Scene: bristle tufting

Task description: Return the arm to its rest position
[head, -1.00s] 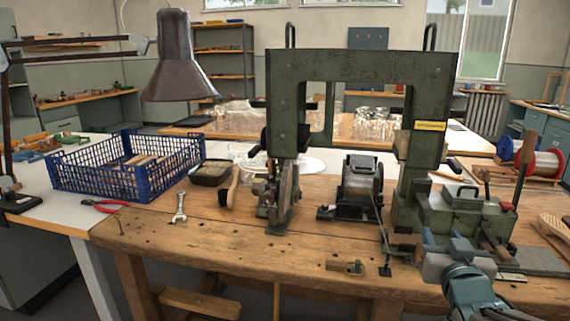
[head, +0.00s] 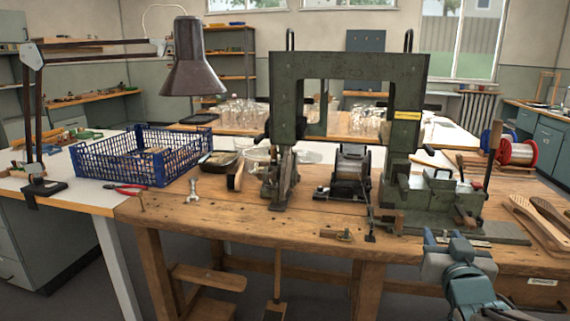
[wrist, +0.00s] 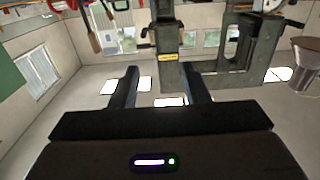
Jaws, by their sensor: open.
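My gripper (head: 440,239) is at the lower right of the head view, in front of the workbench's front edge, with its fingers pointing up and away. It is open, with nothing between its fingers. In the wrist view my gripper (wrist: 160,86) shows two dark fingers spread apart with empty space between them. The wrist picture appears upside down, with the green machine frame (wrist: 172,75) beyond the fingertips. The fingers do not appear to touch anything.
The wooden workbench (head: 230,222) carries the green tufting machine (head: 345,66), a wrench (head: 192,190) and brush bodies (head: 537,220). A blue crate (head: 125,170), red pliers (head: 127,190) and a lamp (head: 193,75) stand left. Open floor lies in front.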

